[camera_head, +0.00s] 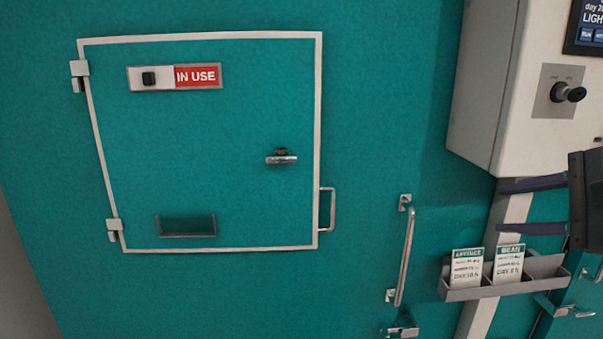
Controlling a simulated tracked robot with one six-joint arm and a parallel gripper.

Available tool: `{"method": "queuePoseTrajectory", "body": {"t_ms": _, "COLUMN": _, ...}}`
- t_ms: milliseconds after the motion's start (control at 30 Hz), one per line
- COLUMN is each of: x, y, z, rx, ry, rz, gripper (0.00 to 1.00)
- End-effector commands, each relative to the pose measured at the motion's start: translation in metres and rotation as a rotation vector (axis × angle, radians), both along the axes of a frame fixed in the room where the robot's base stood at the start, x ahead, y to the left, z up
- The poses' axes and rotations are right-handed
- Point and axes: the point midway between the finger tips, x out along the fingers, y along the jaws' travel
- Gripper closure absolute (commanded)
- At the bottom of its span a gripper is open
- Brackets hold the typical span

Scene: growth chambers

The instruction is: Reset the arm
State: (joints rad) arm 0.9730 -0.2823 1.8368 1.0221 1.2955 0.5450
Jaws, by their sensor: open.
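My gripper (500,207) is at the right edge of the view, its dark body partly cut off by the frame. Its two dark purple fingers point left and stand well apart, one above the other, with nothing between them. It is in front of the pale strip below the white control box (486,95) and above the card rack (480,292). Most of my arm is out of view, so its pose cannot be told.
A closed teal door (215,120) with a white frame has a red "IN USE" sign (198,76), a latch handle (282,158) and a side handle (328,210). A vertical bar handle (405,255) stands left of the rack, which holds two cards. A black knob (568,93) sticks out from the box.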

Motion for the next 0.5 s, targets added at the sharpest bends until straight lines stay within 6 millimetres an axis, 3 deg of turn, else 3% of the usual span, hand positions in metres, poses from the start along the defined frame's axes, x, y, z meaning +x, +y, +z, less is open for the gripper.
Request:
{"method": "queuePoseTrajectory", "body": {"t_ms": 200, "x": 0.006, "y": 0.045, "z": -0.057, "rx": -0.148, "ry": 0.146, "rz": 0.149, "gripper": 0.59}}
{"method": "queuePoseTrajectory", "body": {"t_ms": 500, "x": -0.003, "y": 0.096, "z": -0.122, "rx": -0.392, "ry": 0.302, "rz": 0.375, "gripper": 0.59}}
